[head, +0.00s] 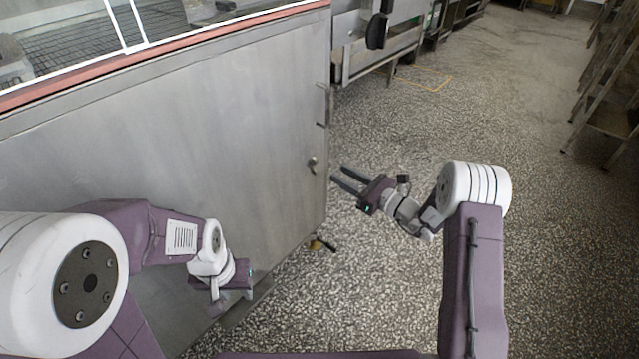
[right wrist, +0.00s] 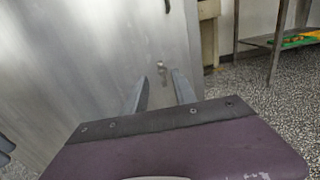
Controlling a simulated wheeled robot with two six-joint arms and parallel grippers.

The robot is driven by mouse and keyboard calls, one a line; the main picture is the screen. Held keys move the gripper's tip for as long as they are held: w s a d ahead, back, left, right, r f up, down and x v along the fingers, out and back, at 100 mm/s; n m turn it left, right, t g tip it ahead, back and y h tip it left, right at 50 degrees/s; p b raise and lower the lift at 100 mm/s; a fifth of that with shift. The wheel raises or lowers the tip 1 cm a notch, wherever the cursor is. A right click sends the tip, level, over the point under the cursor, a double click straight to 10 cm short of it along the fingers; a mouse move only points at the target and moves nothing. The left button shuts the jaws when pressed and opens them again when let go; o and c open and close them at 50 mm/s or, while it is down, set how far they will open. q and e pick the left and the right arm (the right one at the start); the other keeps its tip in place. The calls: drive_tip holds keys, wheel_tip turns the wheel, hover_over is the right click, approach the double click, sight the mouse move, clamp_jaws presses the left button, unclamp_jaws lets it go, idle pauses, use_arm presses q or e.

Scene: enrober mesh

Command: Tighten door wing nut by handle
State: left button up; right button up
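The steel cabinet door (head: 190,140) fills the left and middle of the head view. A small metal wing nut (head: 312,164) sits on it near its right edge, beside a vertical handle (head: 321,104). In the right wrist view the wing nut (right wrist: 161,66) shows just beyond and between the fingertips, apart from them. My right gripper (head: 338,175) is open and empty, to the right of the door's edge; its two fingers also show in the right wrist view (right wrist: 159,85). My left gripper (head: 222,300) is low in front of the door; its fingers are too hidden to judge.
A red-edged ledge with a white-framed window (head: 130,30) tops the cabinet. A caster (head: 320,244) stands at its lower right corner. Speckled floor (head: 400,290) is open to the right. Metal racks (head: 605,110) stand at the far right and a steel machine (head: 365,50) behind.

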sight(317, 161)
drive_tip(key=b+x, duration=0.4)
drive_tip(key=x, duration=0.4)
drive_tip(key=shift+f, duration=0.1)
drive_tip(key=shift+w+a, duration=0.35)
drive_tip(key=shift+a, duration=0.05)
drive_tip(key=shift+r, duration=0.2)
clamp_jaws()
